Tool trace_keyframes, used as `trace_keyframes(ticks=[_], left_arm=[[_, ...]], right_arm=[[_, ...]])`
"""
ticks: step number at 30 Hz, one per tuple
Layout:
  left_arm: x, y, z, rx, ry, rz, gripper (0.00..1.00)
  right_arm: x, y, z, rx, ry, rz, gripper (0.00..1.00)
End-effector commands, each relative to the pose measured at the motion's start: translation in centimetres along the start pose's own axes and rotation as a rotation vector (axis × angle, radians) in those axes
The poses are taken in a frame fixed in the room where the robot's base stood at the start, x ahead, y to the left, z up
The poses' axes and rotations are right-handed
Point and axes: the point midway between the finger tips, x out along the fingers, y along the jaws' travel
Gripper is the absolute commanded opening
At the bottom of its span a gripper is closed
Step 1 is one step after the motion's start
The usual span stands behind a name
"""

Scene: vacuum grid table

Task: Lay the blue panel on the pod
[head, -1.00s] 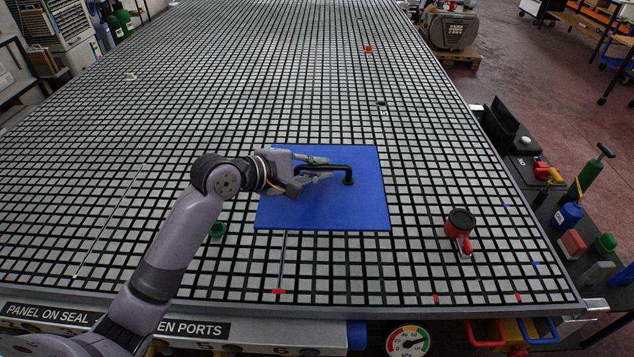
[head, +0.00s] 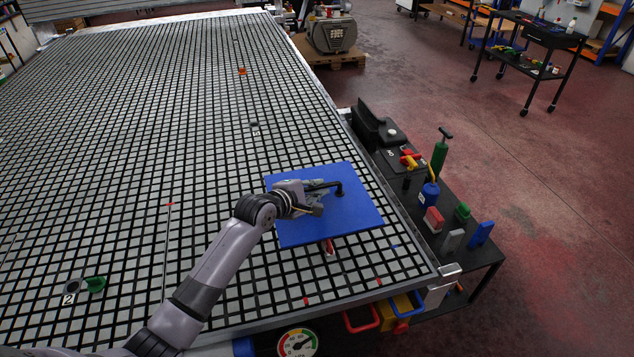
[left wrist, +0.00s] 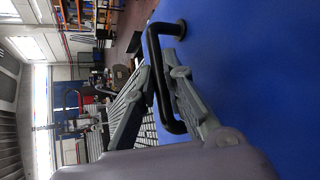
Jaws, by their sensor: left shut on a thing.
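The flat blue panel (head: 348,221) is at the near right of the grid table in the head view, with a black bar handle (head: 339,191) on top. My left gripper (head: 316,190) is shut on that handle. The left wrist view shows the handle (left wrist: 153,62) between the fingers and the blue panel (left wrist: 250,70) beside them. A red part (head: 329,248), likely of the pod, shows at the panel's near edge; the rest is hidden under the panel. The gap between panel and pod cannot be told. My right gripper is not in view.
The grid table (head: 200,130) is mostly clear to the left and far side. A dark side bench (head: 480,262) with bottles and small blocks adjoins the right edge. A gauge (head: 297,343) is on the front.

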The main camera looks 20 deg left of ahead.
Motion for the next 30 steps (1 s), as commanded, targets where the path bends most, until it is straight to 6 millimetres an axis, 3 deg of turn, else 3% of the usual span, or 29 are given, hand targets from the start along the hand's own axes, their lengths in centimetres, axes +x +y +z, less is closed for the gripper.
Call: trace_keyframes(ticks=[14,20,30], left_arm=[[0.2,0.2,-0.1,0.001,0.006,0.010,0.00],[0.1,0.4,0.1,-0.003,0.006,0.004,0.00],[1.8,-3.2,-1.6,-0.002,0.006,0.005,0.00]], right_arm=[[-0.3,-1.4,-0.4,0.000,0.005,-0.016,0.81],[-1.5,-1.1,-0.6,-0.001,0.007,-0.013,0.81],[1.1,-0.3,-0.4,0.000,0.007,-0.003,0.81]])
